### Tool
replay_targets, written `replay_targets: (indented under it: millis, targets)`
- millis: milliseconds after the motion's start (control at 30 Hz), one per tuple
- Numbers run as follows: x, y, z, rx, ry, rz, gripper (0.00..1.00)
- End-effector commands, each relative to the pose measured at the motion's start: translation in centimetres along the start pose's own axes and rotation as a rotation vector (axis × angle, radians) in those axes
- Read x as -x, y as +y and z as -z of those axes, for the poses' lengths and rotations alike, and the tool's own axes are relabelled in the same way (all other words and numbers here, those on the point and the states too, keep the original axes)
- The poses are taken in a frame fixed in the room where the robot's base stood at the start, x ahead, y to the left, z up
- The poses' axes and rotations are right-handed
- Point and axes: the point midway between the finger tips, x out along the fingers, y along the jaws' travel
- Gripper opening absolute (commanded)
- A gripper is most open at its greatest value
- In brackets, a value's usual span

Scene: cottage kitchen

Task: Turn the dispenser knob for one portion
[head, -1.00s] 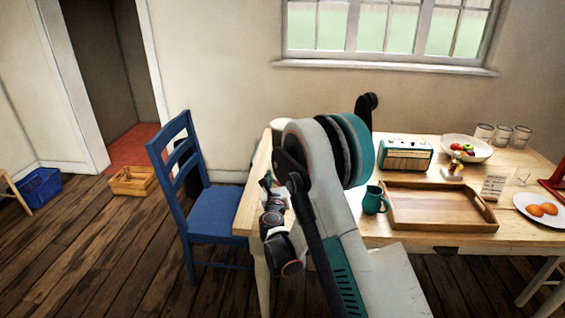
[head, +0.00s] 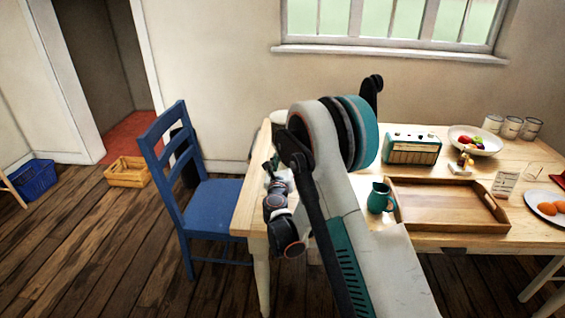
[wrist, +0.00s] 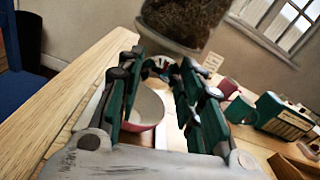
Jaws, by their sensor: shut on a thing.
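The dispenser (wrist: 185,20) stands at the top of the wrist view, a clear container filled with brown dry food. Its knob (wrist: 157,66) is small and shows partly between my fingertips. My gripper (wrist: 158,72) has its green fingers shut on the knob, with a gap between them nearer the palm. A bowl (wrist: 147,108), white inside and pink outside, sits below and behind the fingers, partly hidden by them. In the head view my own arm hides the dispenser and most of the bowl; my wrist is over the table's left end.
On the table (head: 247,195) are a teal jug (head: 380,197), a wooden tray (head: 450,212), a radio (head: 411,149), a fruit bowl (head: 488,148) and a plate of eggs (head: 540,198). A blue chair (head: 208,205) stands close at the table's left end.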

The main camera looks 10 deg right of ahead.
Motion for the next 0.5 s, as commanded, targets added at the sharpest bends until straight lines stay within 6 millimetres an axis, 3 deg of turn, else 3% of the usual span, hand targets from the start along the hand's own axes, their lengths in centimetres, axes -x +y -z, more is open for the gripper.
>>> replay_targets:
  millis: [233,500]
  targets:
    - [-0.01,0.02,-0.03,-0.056,0.000,0.000,0.10]
    - [0.00,0.05,-0.03,-0.316,0.000,-0.001,0.10]
